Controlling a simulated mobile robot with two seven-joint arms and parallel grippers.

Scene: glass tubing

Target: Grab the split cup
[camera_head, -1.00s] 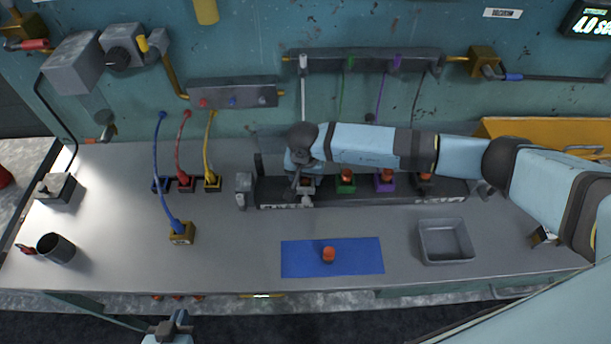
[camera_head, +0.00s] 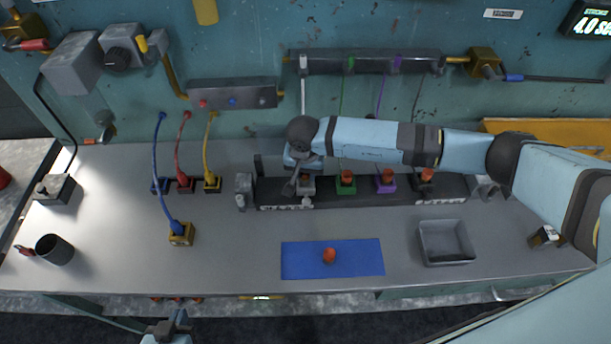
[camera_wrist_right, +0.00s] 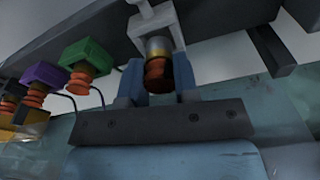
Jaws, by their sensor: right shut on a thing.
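My right gripper (camera_head: 304,182) is at the left end of the dark rack, at the white-grey holder. In the right wrist view its blue fingers (camera_wrist_right: 158,82) close around an orange-red ribbed cup (camera_wrist_right: 157,74) under the white holder (camera_wrist_right: 152,25). Similar orange cups sit at the green holder (camera_head: 346,186), purple holder (camera_head: 386,185) and dark holder (camera_head: 424,186). I cannot make out a split in any of them. Another orange-red piece (camera_head: 329,255) is on the blue mat (camera_head: 300,262). My left gripper (camera_head: 176,322) is at the bottom edge, away from the table things.
A grey tray (camera_head: 446,258) stands right of the mat. A dark mug (camera_head: 54,249) and a yellow block with a blue cable (camera_head: 181,238) are at left. Red, blue and yellow cables stand behind. The table between the block and mat is clear.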

